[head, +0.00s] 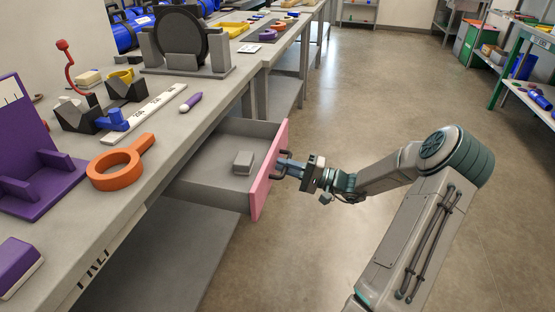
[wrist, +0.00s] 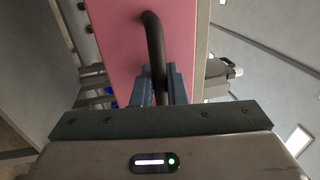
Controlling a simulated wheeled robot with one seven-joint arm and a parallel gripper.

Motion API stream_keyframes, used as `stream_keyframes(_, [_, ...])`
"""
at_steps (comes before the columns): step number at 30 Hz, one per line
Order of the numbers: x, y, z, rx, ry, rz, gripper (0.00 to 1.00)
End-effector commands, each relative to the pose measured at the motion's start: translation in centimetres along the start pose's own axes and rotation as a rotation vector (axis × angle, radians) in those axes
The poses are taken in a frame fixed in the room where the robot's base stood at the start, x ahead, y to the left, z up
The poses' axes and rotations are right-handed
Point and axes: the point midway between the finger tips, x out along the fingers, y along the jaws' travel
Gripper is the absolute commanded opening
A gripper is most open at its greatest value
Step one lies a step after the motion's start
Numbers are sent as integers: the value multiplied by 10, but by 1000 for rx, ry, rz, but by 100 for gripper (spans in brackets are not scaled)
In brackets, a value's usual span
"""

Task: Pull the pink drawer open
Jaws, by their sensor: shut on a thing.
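The pink drawer (head: 266,172) stands pulled out from under the workbench, its grey tray showing with a small grey block (head: 243,161) inside. Its pink front also fills the upper middle of the wrist view (wrist: 120,55). A dark bar handle (wrist: 154,45) is fixed to the front. My gripper (head: 285,165) is at the handle, to the right of the pink front. In the wrist view its two fingers (wrist: 160,85) are shut around the handle's lower part. The drawer's back end is hidden under the bench top.
The workbench top (head: 150,205) holds an orange ring tool (head: 118,165), a purple stand (head: 35,150), a purple marker (head: 191,102) and a black disc in a grey stand (head: 180,42). Open floor (head: 350,90) lies right of the drawer. Shelves (head: 530,65) stand at the far right.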

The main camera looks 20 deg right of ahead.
Motion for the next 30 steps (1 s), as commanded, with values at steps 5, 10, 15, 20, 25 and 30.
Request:
stream_keyframes(5, [-24, -4, 1, 1, -3, 1, 0])
stream_keyframes(10, [-35, -6, 1, 2, -4, 1, 0])
stream_keyframes(15, [-38, -6, 2, 2, -4, 1, 0])
stream_keyframes(20, [-39, -6, 2, 2, -4, 1, 0])
stream_keyframes(25, [-39, -6, 1, 1, -3, 1, 17])
stream_keyframes(30, [-39, -6, 0, 0, 0, 1, 17])
